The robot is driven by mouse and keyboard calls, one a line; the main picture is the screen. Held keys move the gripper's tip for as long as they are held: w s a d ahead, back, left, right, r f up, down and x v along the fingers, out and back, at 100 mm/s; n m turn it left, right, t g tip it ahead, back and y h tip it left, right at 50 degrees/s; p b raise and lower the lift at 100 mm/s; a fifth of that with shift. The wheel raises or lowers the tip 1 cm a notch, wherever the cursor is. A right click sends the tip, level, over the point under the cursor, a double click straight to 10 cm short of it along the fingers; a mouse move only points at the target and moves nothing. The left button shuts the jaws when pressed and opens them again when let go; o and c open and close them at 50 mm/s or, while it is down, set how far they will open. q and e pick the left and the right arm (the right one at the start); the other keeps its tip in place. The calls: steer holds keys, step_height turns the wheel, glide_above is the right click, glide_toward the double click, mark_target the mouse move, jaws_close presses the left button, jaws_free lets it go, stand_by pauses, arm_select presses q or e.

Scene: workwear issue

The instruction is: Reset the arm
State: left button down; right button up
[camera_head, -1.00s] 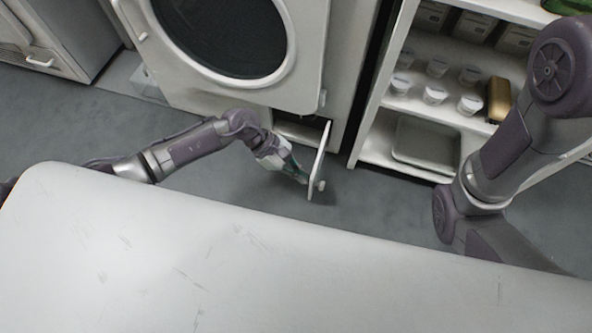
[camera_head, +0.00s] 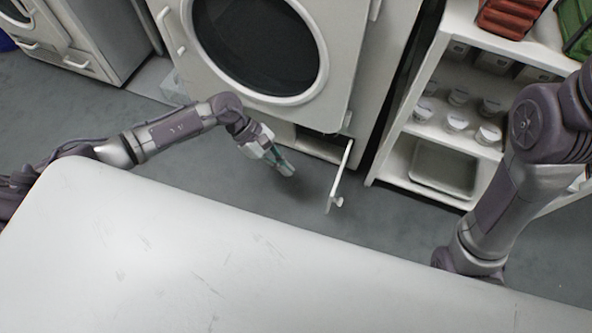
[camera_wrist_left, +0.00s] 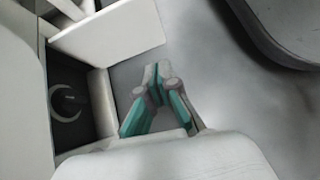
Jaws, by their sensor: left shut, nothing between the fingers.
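My left gripper (camera_head: 284,169) is shut and empty, with green finger pads. It hangs over the grey floor in front of the washing machine (camera_head: 350,60), to the left of a small open flap door (camera_head: 340,177) low on the machine. The left wrist view shows the shut fingertips (camera_wrist_left: 157,72) over bare floor. There the open flap (camera_wrist_left: 108,37) lies ahead and to the left, apart from the fingers. Beside it is the dark opening with a round knob-like part (camera_wrist_left: 68,103). My right arm is at the right in the head view, but its gripper is out of view.
A white shelf unit (camera_head: 402,178) stands right of the machine, with several white-lidded cups (camera_head: 457,121), a tray (camera_head: 443,168) and red and green crates. Another machine (camera_head: 95,45) is at the left. My own pale body top fills the foreground. Floor between is clear.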

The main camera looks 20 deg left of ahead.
arm_select(q)
steer(key=shift+a+r, duration=0.3)
steer(key=shift+a, duration=0.05)
